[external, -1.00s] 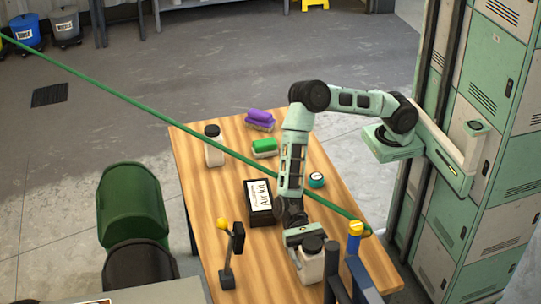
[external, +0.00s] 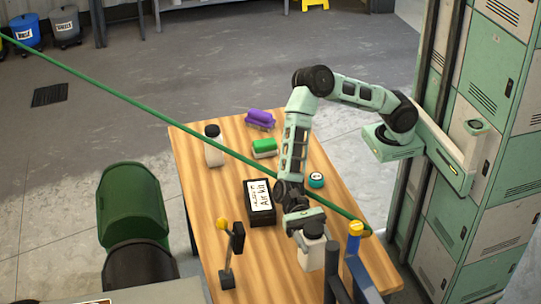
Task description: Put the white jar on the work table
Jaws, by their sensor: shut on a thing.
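My gripper (external: 306,222) is shut on a white jar (external: 311,254) with a dark lid, over the near right part of the wooden work table (external: 190,160). The jar hangs roughly upright below the gripper, which covers part of its lid. It appears to be a little above the table top, though the gap is hard to judge. A second white jar (external: 214,152) with a dark lid stands at the table's far left.
A yellow-knobbed stand (external: 227,258) is near left. A green hose (external: 215,142) crosses above; a blue post (external: 354,265) stands near the jar.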

